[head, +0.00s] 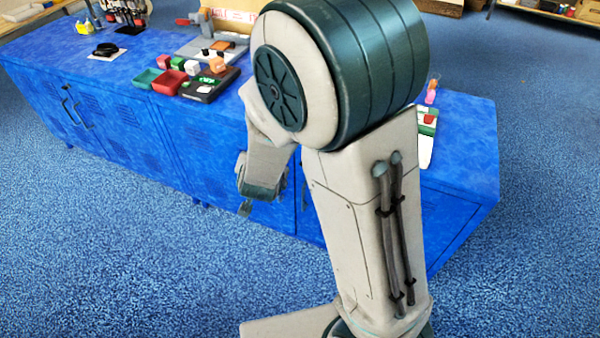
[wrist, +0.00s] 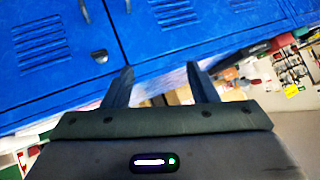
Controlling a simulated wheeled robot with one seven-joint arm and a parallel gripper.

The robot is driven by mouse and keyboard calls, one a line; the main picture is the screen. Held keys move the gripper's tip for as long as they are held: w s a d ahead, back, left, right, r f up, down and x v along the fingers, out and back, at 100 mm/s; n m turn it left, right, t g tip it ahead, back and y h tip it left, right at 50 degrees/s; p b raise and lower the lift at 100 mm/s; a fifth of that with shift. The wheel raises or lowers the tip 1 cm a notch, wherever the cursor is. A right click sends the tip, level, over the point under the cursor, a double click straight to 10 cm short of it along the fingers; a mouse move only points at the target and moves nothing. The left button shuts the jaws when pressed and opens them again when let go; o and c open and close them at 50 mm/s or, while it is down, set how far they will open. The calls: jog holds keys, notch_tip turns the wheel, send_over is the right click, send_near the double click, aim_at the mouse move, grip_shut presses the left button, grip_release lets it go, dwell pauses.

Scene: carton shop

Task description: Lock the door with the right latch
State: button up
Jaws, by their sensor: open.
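The blue cabinet door (wrist: 165,45) fills the upper part of the wrist view, with vent slots and a seam to a neighbouring door (wrist: 40,60). A small dark metal piece (wrist: 100,56), possibly a latch, sits on the neighbouring door near the seam. I cannot tell whether it is the right latch or how it is turned. My gripper (wrist: 160,76) is open and empty, its two fingers spread just short of the cabinet front. In the head view my gripper (head: 246,208) is low before the cabinet front, mostly hidden by my arm.
The blue cabinet top (head: 125,65) carries red and green trays (head: 168,82), small blocks (head: 192,67) and a dark board (head: 210,86). Dark handles (head: 72,105) stick out at the far left. The blue carpet (head: 120,250) before the cabinet is clear.

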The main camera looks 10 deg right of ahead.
jog(key=s+d+f+m+t+h+b, duration=0.1)
jog(key=s+d+f+t+h+b, duration=0.1)
jog(key=f+h+b, duration=0.3)
jog(key=s+d+f+t+h+b, duration=0.2)
jog(key=f+h+b, duration=0.1)
jog(key=f+h, duration=0.3)
jog(key=w+d+y+b, duration=0.1)
jog(key=w+d, duration=0.6)
jog(key=w, duration=0.4)
jog(key=shift+d+f, duration=0.35)
jog(key=c, duration=1)
